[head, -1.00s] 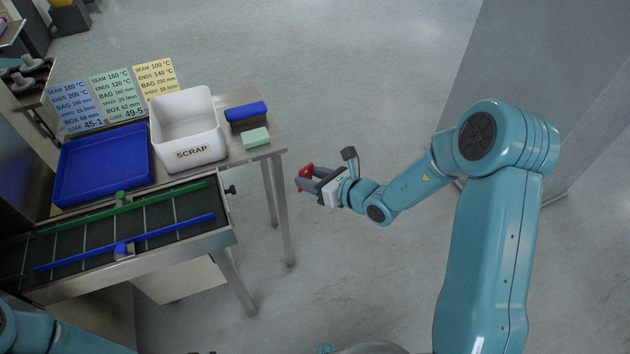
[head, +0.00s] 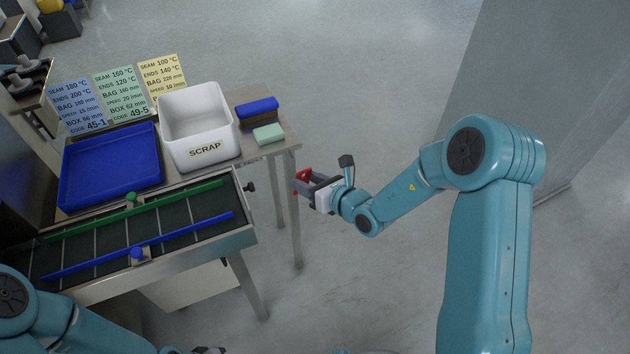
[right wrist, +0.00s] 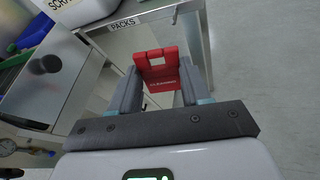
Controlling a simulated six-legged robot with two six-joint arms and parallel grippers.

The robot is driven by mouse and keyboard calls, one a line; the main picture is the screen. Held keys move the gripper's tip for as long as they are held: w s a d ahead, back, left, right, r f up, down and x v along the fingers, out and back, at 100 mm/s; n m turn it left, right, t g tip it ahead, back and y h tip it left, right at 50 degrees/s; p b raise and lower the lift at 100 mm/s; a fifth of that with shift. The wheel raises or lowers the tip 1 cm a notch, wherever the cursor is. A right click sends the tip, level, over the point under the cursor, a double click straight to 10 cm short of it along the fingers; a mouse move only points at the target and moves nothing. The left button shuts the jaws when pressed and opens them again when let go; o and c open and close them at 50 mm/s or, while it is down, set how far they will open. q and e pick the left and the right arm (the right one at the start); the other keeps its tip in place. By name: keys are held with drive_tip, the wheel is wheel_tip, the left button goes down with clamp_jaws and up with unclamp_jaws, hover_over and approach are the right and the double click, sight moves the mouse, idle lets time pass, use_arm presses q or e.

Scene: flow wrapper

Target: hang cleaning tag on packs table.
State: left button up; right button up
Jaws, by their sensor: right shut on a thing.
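My right gripper (head: 304,186) is shut on a red cleaning tag (head: 301,181), just right of the packs table (head: 283,146). The table's steel edge carries a PACKS label (right wrist: 122,23) and lies beyond the tag. From these views I cannot tell whether the tag touches the table. My left arm is at the lower left of the head view; what may be its gripper (head: 207,350) is cut off by the bottom edge.
On the table stand a white SCRAP bin (head: 198,133), a blue-topped brush (head: 257,109) and a green sponge (head: 268,133). A blue tray (head: 110,166) lies left of the bin. A conveyor with green and blue rails (head: 150,247) is in front. Floor to the right is open.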

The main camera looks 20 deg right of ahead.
sight(308, 175)
drive_tip(key=shift+w+f, duration=0.2)
drive_tip(key=shift+w, duration=1.75)
drive_tip(key=shift+w+a+f+b, duration=0.1)
drive_tip(key=shift+w+f+b, duration=0.15)
drive_tip(key=shift+w, duration=0.6)
drive_tip(key=shift+w+f+b, duration=0.15)
drive_tip(key=shift+w+b, duration=0.05)
drive_tip(key=shift+w, duration=0.65)
drive_tip(key=shift+w+a+f+b, duration=0.1)
drive_tip(key=shift+w+f+b, duration=0.15)
drive_tip(key=shift+w, duration=0.6)
drive_tip(key=o, duration=1.1)
drive_tip(key=shift+r, duration=0.1)
